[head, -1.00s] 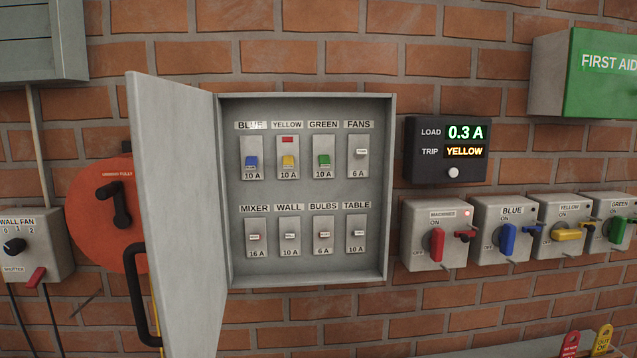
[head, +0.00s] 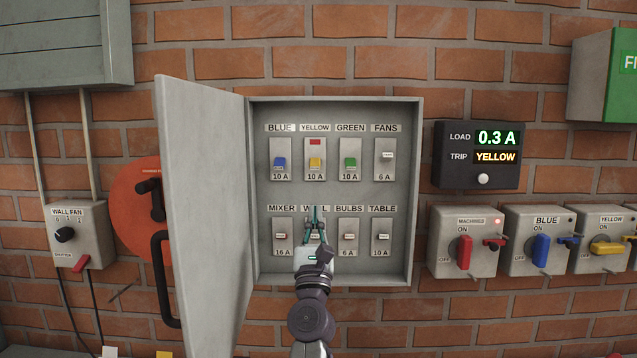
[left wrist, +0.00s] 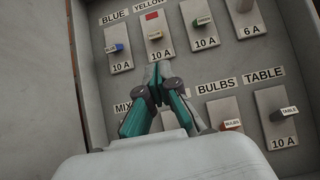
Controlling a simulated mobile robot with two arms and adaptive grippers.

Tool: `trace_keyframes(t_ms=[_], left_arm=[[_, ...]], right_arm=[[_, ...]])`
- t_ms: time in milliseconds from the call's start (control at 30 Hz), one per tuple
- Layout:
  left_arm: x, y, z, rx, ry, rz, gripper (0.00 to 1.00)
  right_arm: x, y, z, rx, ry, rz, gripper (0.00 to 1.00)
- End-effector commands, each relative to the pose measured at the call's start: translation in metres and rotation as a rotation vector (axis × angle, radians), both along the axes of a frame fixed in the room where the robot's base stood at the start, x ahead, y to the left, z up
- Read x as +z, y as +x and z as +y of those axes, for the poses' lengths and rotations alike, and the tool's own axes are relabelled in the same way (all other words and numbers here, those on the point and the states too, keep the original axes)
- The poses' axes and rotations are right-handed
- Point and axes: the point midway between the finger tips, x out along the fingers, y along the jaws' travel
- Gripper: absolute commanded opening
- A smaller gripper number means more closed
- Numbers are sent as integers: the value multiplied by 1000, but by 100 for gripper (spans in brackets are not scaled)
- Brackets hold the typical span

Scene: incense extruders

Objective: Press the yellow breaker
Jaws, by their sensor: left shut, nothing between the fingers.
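The yellow breaker (head: 315,162) is in the top row of the open grey breaker box (head: 417,190), second from the left, under the YELLOW label. Its yellow toggle sits low on the plate and a red flag shows above it. In the left wrist view the yellow breaker (left wrist: 156,36) is just beyond the fingertips. My left gripper (head: 316,210) is shut and empty, pointing up in front of the WALL breaker in the lower row, below the yellow breaker. In the left wrist view its teal fingers (left wrist: 157,72) meet just below the yellow breaker's plate. My right gripper is not in view.
The box door (head: 205,200) stands open on the left. Blue (head: 280,160) and green (head: 350,162) breakers flank the yellow one. A display (head: 478,155) reads 0.3 A, TRIP YELLOW. Rotary switches (head: 464,250) line the wall to the right.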

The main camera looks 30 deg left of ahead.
Motion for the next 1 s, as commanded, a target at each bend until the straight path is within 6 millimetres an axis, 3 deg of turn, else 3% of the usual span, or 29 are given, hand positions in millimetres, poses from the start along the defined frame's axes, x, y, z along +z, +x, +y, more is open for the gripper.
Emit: trace_keyframes(t_ms=[167,633,1000], left_arm=[[8,7,4,0,3,0,0],[56,59,35,1,7,3,0],[63,67,40,1,3,3,0]], right_arm=[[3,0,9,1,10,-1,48],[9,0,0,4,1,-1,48],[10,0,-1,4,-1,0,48]])
